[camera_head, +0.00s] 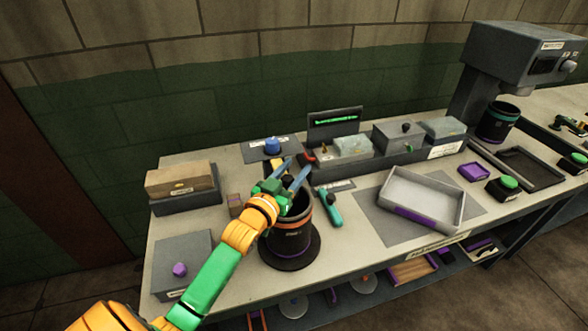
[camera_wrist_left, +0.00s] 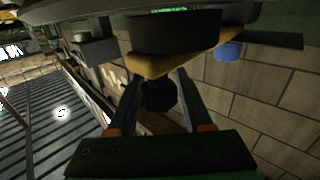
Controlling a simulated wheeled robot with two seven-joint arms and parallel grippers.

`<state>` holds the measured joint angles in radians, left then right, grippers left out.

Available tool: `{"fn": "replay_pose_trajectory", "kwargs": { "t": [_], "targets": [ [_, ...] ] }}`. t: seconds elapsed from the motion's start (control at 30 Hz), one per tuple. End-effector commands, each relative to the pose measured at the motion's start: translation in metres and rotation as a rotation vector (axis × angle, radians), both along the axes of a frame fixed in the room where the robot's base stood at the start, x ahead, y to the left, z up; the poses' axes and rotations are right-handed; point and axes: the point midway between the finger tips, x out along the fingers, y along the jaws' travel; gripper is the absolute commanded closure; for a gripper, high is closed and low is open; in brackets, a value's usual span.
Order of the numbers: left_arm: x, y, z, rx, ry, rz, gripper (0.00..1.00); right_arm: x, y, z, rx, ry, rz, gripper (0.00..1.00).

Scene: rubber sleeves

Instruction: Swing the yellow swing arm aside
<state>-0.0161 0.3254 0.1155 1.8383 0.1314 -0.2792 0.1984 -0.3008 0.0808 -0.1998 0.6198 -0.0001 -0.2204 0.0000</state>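A yellow bar (camera_wrist_left: 152,66), which looks like the swing arm, shows in the left wrist view against a dark round body. A black knob (camera_wrist_left: 159,96) shows close to the bar, between my fingers. My left gripper (camera_head: 298,167) is open over the top of a black cylinder (camera_head: 288,240) with orange and purple rings, on a round dark base. Its two fingers (camera_wrist_left: 157,80) lie on either side of the knob; I cannot tell whether they touch it. My right gripper is not in view.
A teal-handled tool (camera_head: 331,208) lies right of the cylinder. A grey tray (camera_head: 415,195) stands further right. A blue knob (camera_head: 272,146) and a small screen (camera_head: 334,120) are behind. A box (camera_head: 182,262) with a purple knob stands left. A press-like machine (camera_head: 520,55) stands far right.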

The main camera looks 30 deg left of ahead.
Motion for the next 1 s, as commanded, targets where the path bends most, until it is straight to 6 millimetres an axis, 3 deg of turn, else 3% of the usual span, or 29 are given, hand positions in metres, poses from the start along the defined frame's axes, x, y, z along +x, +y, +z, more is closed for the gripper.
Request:
{"fn": "replay_pose_trajectory", "kwargs": {
  "t": [0.03,0.17,1.0],
  "targets": [
    [-0.0001,0.0000,-0.0001,0.000,0.000,0.000,0.66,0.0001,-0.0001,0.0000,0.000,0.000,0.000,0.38],
    [-0.0002,0.0000,0.0000,0.000,0.000,0.000,1.00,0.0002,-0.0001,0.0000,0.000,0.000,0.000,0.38],
    [-0.0002,-0.0001,0.0000,0.000,0.000,0.000,1.00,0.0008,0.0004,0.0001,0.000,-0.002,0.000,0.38]
  ]
}}
